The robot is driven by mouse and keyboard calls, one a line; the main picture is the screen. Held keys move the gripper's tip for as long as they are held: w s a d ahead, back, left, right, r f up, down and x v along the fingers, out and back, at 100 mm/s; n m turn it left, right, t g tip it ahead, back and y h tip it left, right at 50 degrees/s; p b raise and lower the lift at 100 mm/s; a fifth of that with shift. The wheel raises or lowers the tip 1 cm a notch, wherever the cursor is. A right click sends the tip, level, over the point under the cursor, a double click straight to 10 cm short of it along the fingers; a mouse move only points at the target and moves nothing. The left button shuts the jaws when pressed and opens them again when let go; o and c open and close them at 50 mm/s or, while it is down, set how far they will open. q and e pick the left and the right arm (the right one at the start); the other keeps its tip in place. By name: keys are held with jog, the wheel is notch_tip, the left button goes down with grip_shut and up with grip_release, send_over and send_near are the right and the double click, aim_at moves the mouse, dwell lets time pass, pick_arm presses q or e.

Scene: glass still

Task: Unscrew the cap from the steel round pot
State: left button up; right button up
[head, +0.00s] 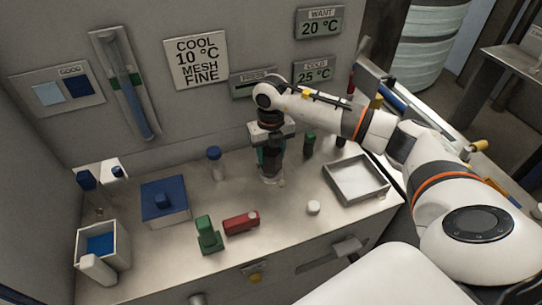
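My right gripper (269,168) points straight down over the middle of the worktop, with its dark fingers low near the surface. A small pale, shiny round piece (268,179) shows just under the fingertips and may be the steel round pot. The fingers and hand hide most of it, so I cannot make out its cap or whether the fingers grip it. My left gripper is not in view.
The worktop (290,220) also holds a small white round piece (313,207), a metal tray (357,180), a red block (241,222), a green block (208,234), a blue box (166,200), a blue-capped bottle (215,160) and a dark green bottle (309,145).

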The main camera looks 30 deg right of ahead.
jog(key=shift+f+n+b, duration=0.1)
jog(key=shift+n+b, duration=0.55)
jog(key=shift+n, duration=0.35)
jog(key=shift+c, duration=0.4)
jog(key=n+b, duration=0.1)
jog(key=n, duration=0.2)
jog(key=shift+n+b, duration=0.3)
jog(key=shift+n, duration=0.1)
jog(key=n+b, duration=0.1)
jog(key=n, duration=0.1)
jog(key=shift+n, duration=1.1)
jog(key=shift+n+b, duration=0.7)
jog(key=shift+n, duration=0.3)
jog(key=shift+r, duration=0.25)
jog(key=shift+r, duration=0.1)
